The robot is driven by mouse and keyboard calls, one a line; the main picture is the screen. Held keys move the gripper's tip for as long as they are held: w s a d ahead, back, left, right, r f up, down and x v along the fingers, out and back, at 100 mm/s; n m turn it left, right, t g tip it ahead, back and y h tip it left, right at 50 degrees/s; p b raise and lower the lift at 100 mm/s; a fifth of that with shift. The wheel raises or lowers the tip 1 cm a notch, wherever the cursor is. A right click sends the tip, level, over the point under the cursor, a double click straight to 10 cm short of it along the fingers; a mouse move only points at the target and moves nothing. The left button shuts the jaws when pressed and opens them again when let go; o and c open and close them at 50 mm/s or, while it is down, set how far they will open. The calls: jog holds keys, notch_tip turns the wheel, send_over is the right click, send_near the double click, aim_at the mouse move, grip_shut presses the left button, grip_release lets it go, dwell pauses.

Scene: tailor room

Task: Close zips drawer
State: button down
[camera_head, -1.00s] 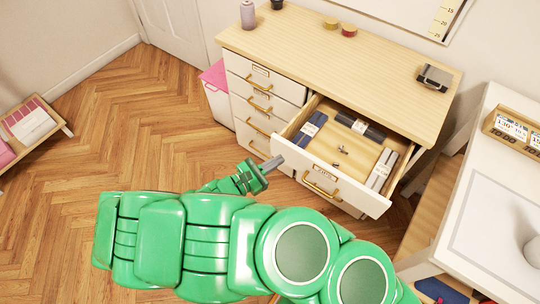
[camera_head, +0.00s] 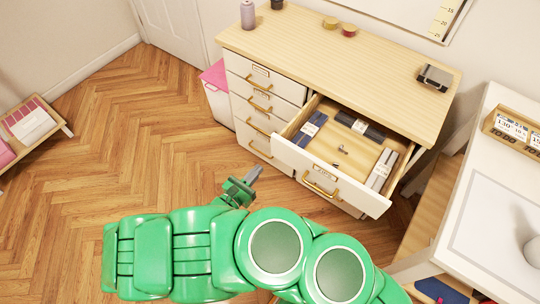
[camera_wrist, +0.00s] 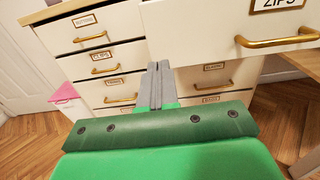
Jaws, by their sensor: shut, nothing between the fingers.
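The zips drawer (camera_head: 325,182) is pulled out at the top right of the wooden-topped cabinet. It holds rolled dark and grey packs and a few small items. Its white front has a brass handle and a label; in the wrist view the label on the drawer front (camera_wrist: 200,30) reads "ZIPS". My gripper (camera_head: 256,171) is shut and empty, in front of the cabinet to the left of and apart from the open drawer's front. In the wrist view its fingers (camera_wrist: 156,82) are together, pointing toward the cabinet below the zips drawer's left part.
The cabinet (camera_head: 350,55) has several shut drawers on the left and more below the open one. A pink-topped bin (camera_head: 215,75) stands at its left. A white table (camera_head: 490,200) is close on the right.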

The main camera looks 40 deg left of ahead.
send_near(289, 134)
jog(key=shift+s+d+r, duration=0.1)
jog(key=shift+s+r, duration=0.2)
jog(key=shift+s, duration=0.2)
jog(key=shift+s+d+r, duration=0.1)
jog(key=shift+s+r, duration=0.15)
jog(key=shift+s, duration=0.2)
jog(key=w, duration=2.5)
jog(key=shift+w+r, duration=0.15)
jog(key=shift+w, duration=0.35)
jog(key=shift+w+d+r, duration=0.1)
jog(key=shift+w+d, duration=0.05)
jog(key=s, duration=1.3)
jog(key=shift+s+a+f, duration=0.1)
jog(key=shift+a+f, duration=0.15)
jog(key=shift+s+d, duration=0.1)
jog(key=shift+s, duration=0.8)
